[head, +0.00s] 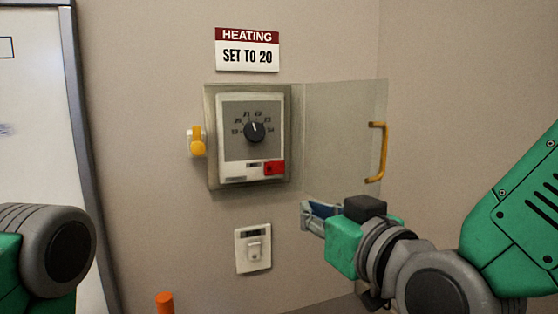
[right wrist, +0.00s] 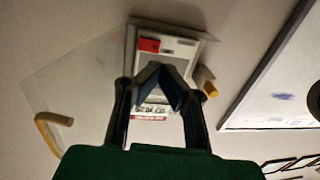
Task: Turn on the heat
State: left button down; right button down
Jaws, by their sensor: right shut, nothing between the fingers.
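The heating thermostat (head: 231,153) is a pale box with a grey face on the wall. Its black dial (head: 254,131) has a white mark pointing roughly up, near 21 to 22. A red switch (head: 274,168) sits at its lower right; it also shows in the right wrist view (right wrist: 149,45). The clear cover (head: 335,135) stands swung open to the right, with an orange handle (head: 377,152). My right gripper (head: 305,215) is shut and empty, below and right of the thermostat; its fingertips (right wrist: 160,72) overlap the thermostat in the wrist view. My left gripper is out of view.
A sign (head: 248,48) above reads "HEATING SET TO 20". A yellow latch piece (head: 197,145) sits left of the thermostat. A white wall switch (head: 253,248) is below. An orange post top (head: 165,303) shows at the bottom, and a whiteboard (head: 38,120) at left.

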jog(key=r, duration=0.2)
jog(key=p, duration=0.3)
send_near(268, 171)
jog(key=shift+t, duration=0.3)
jog(key=x, duration=0.7)
jog(key=shift+f, duration=0.1)
jog(key=shift+w+a, duration=0.35)
jog(key=shift+w, duration=0.15)
jog(key=shift+w, duration=0.1)
jog(key=shift+f, duration=0.1)
